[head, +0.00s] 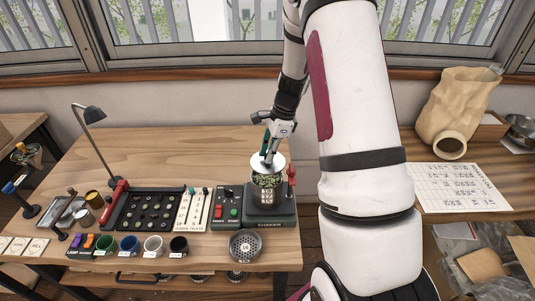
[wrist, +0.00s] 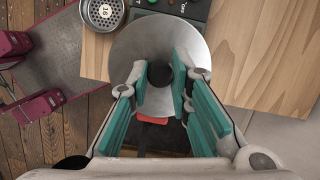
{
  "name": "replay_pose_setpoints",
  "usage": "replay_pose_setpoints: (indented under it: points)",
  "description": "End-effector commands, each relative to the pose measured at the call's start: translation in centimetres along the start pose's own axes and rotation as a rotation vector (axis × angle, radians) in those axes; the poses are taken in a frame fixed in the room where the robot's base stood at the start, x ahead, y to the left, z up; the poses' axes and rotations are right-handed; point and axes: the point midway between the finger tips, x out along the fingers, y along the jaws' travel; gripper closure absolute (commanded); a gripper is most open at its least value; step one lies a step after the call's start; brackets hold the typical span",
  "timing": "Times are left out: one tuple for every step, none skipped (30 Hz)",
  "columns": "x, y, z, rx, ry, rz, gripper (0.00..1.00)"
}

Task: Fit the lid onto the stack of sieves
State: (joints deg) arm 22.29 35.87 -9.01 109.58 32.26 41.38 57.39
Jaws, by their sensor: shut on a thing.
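My gripper (wrist: 160,68) is shut on the black knob (wrist: 160,75) of the lid (wrist: 128,46), a flat round silver disc. In the head view, my gripper (head: 268,150) holds the lid (head: 278,163) over the sieve stack (head: 266,196) on the shaker. Green beans show in the stack's open top just below the lid's near edge, so the lid looks raised above it; the exact gap is unclear. The lid hides the back of the stack's top, and in the wrist view it hides the whole stack.
The shaker (head: 258,220) has a red-handled lever close at the stack's right. A loose sieve (head: 244,246) stands at the bench's front edge and shows in the wrist view (wrist: 103,12). Several cups and a bean tray (head: 150,212) lie left. The bench behind is clear.

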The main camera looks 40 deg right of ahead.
Motion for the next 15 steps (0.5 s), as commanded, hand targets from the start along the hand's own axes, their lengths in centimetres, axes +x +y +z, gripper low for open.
replay_pose_setpoints:
  points:
    - [0.0, 0.0, -0.1, 0.002, 0.0, 0.0, 1.0]
    - [0.1, 0.0, -0.1, 0.002, 0.0, 0.0, 1.0]
    - [0.2, 0.0, -0.1, 0.002, 0.0, 0.0, 1.0]
    - [0.4, 0.0, -0.2, 0.002, 0.0, 0.0, 1.0]
    - [0.6, 0.0, -0.2, 0.002, 0.0, 0.0, 1.0]
    - [0.8, 0.0, -0.3, 0.002, -0.001, 0.0, 1.0]
    - [1.1, 0.0, -0.3, 0.003, -0.001, 0.001, 1.0]
    - [1.4, 0.0, -0.4, 0.003, -0.001, 0.001, 1.0]
    - [1.8, 0.0, -0.5, 0.004, -0.001, 0.0, 1.0]
    - [2.1, 0.0, -0.6, 0.004, -0.001, 0.0, 1.0]
    - [2.4, 0.0, -0.7, 0.004, -0.001, 0.001, 1.0]
    - [2.8, 0.0, -0.8, 0.003, -0.002, 0.002, 1.0]
    - [3.1, 0.0, -0.8, 0.003, -0.001, 0.002, 1.0]
    - [3.4, 0.0, -0.9, 0.003, -0.001, 0.002, 1.0]
    - [3.7, 0.0, -1.0, 0.003, -0.001, 0.001, 1.0]
